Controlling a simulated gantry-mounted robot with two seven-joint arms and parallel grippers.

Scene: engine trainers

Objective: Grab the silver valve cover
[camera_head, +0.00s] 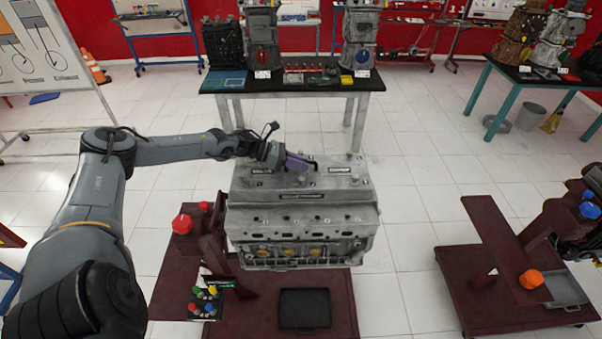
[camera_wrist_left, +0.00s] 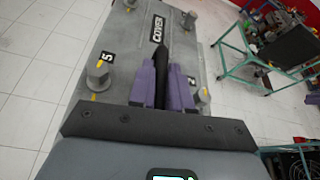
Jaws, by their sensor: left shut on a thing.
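The silver valve cover (camera_head: 265,180) is a grey plate with dark labels and hex bolt heads, on top of the grey engine block (camera_head: 300,225). I cannot tell any gap between them. My left gripper (camera_head: 308,166) reaches over it from the left. In the left wrist view, its two purple fingers (camera_wrist_left: 163,80) are shut on a black bar-like handle (camera_wrist_left: 161,58) on the valve cover (camera_wrist_left: 130,45). A label reading COVER and a hex bolt (camera_wrist_left: 98,76) show beside the fingers. The handle's lower part is hidden by the fingers. My right gripper is not in view.
The engine sits on a dark red stand (camera_head: 170,278) with a red knob (camera_head: 182,224), a switch box (camera_head: 206,298) and a black tray (camera_head: 304,308). A black-topped table (camera_head: 290,85) stands behind. A second red stand (camera_head: 500,300) is at right, with free floor between.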

